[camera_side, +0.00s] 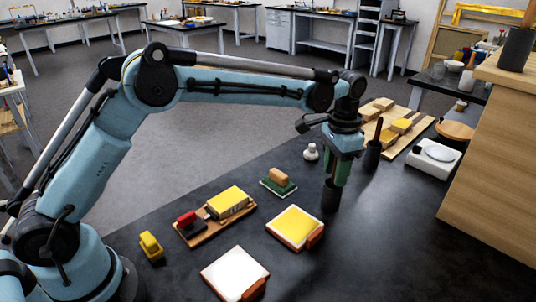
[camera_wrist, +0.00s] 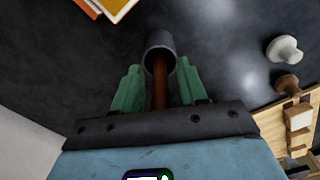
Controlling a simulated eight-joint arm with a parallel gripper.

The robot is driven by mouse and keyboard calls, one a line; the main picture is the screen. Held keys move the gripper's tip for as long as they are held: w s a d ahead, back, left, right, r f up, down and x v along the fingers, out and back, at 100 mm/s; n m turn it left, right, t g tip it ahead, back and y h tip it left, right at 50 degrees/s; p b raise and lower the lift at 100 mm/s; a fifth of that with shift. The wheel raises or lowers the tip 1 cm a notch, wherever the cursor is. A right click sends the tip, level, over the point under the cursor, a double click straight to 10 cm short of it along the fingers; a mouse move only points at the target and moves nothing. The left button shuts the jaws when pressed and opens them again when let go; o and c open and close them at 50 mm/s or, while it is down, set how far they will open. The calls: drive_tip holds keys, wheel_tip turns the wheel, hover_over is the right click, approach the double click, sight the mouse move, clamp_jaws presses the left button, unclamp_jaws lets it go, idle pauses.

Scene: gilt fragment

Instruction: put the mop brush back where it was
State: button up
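My gripper (camera_side: 334,182) points down over the black table, right of the middle. In the wrist view its two green fingers (camera_wrist: 158,88) stand either side of a brown handle (camera_wrist: 159,84), with a narrow gap showing on each side. I take this handle for the mop brush. Its far end goes into a dark grey cup (camera_wrist: 160,43). The cup also shows in the side view (camera_side: 331,197), just below the fingers, seemingly upright on the table. The brush head is hidden in the cup. In the side view the fingers hide most of the handle.
Another dark cup (camera_side: 373,157) with a brown handle stands close by on the right. A white knob-like piece (camera_side: 311,152) and a green-based block (camera_side: 278,182) stand to the left. A yellow pad (camera_side: 296,226) lies in front. A wooden cabinet (camera_side: 490,170) bounds the right.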

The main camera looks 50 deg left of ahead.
wheel_tip(320, 180, up, 11)
drive_tip(key=shift+r, duration=0.2)
drive_tip(key=shift+a+r, duration=0.1)
drive_tip(key=shift+r, duration=0.5)
drive_tip(key=s+a+r+n+t, duration=0.2)
drive_tip(key=s+a+n+t, duration=0.15)
drive_tip(key=s+a, duration=0.55)
drive_tip(key=s+a+f+n+t, duration=0.2)
drive_tip(key=s+a+f+t, duration=0.1)
drive_tip(key=s+f, duration=0.6)
drive_tip(key=s, duration=0.4)
drive_tip(key=shift+f+t, duration=0.25)
drive_tip(key=shift+t, duration=0.1)
drive_tip(key=shift+a, duration=0.1)
